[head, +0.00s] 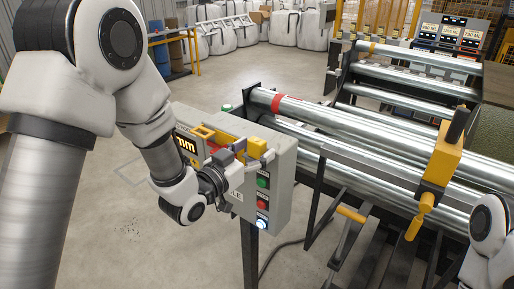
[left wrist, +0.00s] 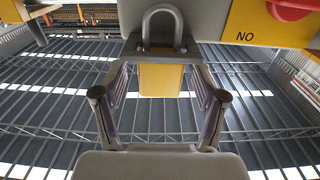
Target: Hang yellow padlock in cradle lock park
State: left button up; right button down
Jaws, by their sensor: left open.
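The yellow padlock (left wrist: 161,80) shows in the left wrist view, with its grey metal shackle (left wrist: 162,24) above the yellow body. A dark grey bracket (left wrist: 136,52) with bolts crosses where shackle and body meet; it looks like the cradle. I cannot tell exactly how the padlock sits in it. My left gripper (left wrist: 160,103) is open, its fingers on either side of the padlock's lower end with visible gaps. In the head view the padlock (head: 257,148) is at the control box's top edge, beside my left gripper (head: 241,158). My right gripper is out of view.
The grey control box (head: 284,178) carries green, red and lit white buttons. Steel rollers (head: 390,140) and a yellow-handled unit (head: 443,158) fill the right. The floor at left is open.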

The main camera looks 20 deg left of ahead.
pick_arm(q)
jog(key=v, duration=0.6)
jog(key=shift+s, duration=0.1)
